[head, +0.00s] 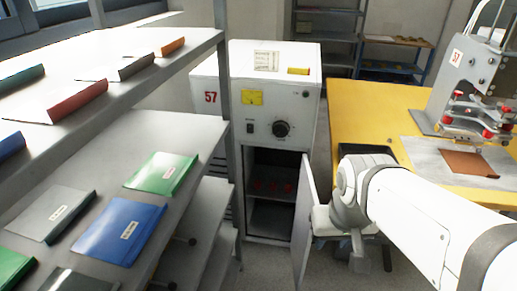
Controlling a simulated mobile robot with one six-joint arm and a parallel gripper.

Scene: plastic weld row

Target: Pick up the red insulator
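Several small red pieces, likely the red insulators (273,188), stand on the inner shelf of the grey-white cabinet (243,88) marked 57. They are small and dim, so their shape is hard to make out. The cabinet door (304,225) is open, swung out toward me on the right. My white arm enters from the lower right and ends at a grey wrist just right of the door. What seems to be my gripper (358,252) hangs below the wrist, apart from the red pieces. Its fingers do not show clearly, and I see nothing held.
A grey rack (160,125) with coloured folders stands close on the left. A yellow table (365,110) with a welding press (468,85) is on the right. The lower cabinet compartment (270,218) looks empty.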

